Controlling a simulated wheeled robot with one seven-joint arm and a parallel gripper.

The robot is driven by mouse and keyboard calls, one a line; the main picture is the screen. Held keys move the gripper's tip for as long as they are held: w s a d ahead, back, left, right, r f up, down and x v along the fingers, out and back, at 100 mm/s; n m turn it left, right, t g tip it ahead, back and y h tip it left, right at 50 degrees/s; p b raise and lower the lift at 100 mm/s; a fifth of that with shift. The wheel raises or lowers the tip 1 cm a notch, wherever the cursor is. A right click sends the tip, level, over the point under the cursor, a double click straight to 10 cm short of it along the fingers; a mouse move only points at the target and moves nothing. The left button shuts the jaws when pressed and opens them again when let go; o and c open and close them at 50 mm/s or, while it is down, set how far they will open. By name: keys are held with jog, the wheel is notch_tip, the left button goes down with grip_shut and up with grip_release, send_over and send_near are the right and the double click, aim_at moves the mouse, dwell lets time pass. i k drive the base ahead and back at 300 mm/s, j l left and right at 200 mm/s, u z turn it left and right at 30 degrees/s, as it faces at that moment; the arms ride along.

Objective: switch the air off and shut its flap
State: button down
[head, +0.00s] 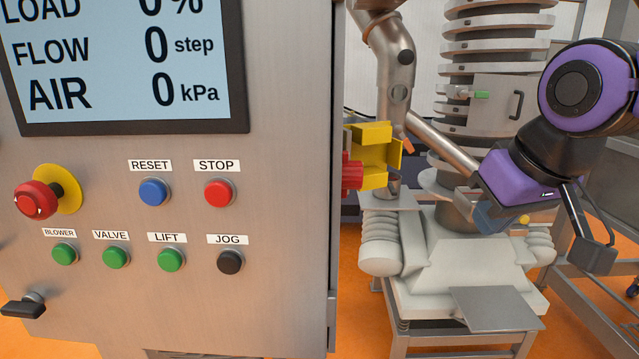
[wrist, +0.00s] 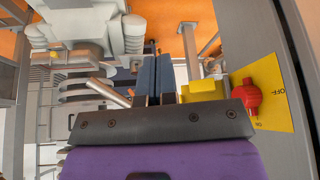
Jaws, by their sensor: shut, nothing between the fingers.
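The display (head: 120,60) reads AIR 0 kPa. A red air knob (head: 352,175) sticks out from the right side of the cabinet. In the wrist view the knob (wrist: 252,97) sits on a yellow plate (wrist: 272,78) lettered OFF; I cannot tell where it points. A hollow yellow flap (head: 397,155) stands swung out beside the knob, leaving it uncovered; the wrist view shows part of this flap (wrist: 205,90). My gripper (head: 490,218) is right of the flap, apart from it. Its fingers (wrist: 153,65) are together and empty.
The steel control cabinet (head: 285,230) fills the left, with a red emergency button (head: 38,198) and several push buttons. A steel pipe (head: 393,60) and spiral tower (head: 495,45) stand behind the flap. A white machine base (head: 450,260) lies below my gripper.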

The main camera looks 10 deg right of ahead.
aim_at(353, 172)
jog(key=i+l+u, duration=0.1)
jog(key=l+u, duration=0.25)
jog(key=i+l+u, duration=0.1)
jog(key=l+u, duration=0.55)
jog(key=k+j+u, duration=0.2)
jog(key=k+j, duration=0.35)
jog(key=k, duration=0.1)
